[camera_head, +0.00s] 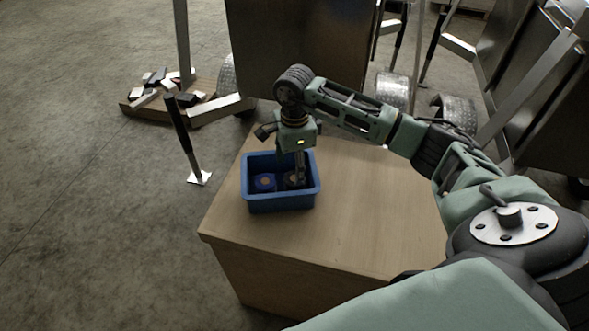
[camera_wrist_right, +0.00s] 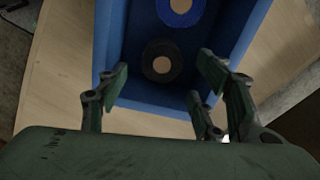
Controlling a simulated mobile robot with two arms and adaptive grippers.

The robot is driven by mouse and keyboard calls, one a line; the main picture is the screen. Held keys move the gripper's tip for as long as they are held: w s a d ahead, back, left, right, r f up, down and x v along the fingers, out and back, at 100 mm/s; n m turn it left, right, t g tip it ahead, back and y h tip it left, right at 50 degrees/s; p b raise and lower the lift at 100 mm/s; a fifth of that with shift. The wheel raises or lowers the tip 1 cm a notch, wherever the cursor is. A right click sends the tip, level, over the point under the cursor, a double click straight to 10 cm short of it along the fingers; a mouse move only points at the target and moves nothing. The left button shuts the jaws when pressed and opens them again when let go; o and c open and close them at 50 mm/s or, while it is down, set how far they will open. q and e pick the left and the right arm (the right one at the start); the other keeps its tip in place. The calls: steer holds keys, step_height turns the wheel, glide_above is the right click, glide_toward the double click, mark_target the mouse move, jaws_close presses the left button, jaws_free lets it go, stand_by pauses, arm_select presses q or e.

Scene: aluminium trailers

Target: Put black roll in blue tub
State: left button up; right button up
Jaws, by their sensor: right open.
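The blue tub (camera_head: 282,204) stands on the wooden box top, and its wall also shows in the right wrist view (camera_wrist_right: 112,45). The black roll (camera_wrist_right: 162,61) lies flat inside the tub, near the wall closest to the gripper in the right wrist view. A blue roll (camera_wrist_right: 181,10) lies beside it; it also shows in the head view (camera_head: 264,182). My right gripper (camera_wrist_right: 163,90) is open and points down over the tub, its fingers spread on either side of the black roll and apart from it. In the head view the gripper partly hides the black roll. My left gripper is out of view.
The wooden box (camera_head: 370,215) has a bare top right of the tub. Metal trailers with wheels stand behind it. A pallet (camera_head: 135,108) with loose blocks lies on the floor at the left, and a black-handled post (camera_head: 184,138) stands nearer the box.

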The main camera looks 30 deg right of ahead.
arm_select(q)
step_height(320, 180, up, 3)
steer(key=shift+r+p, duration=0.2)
steer(key=shift+p, duration=0.95)
arm_select(e)
step_height(320, 180, up, 6)
steer(key=shift+f, duration=0.25)
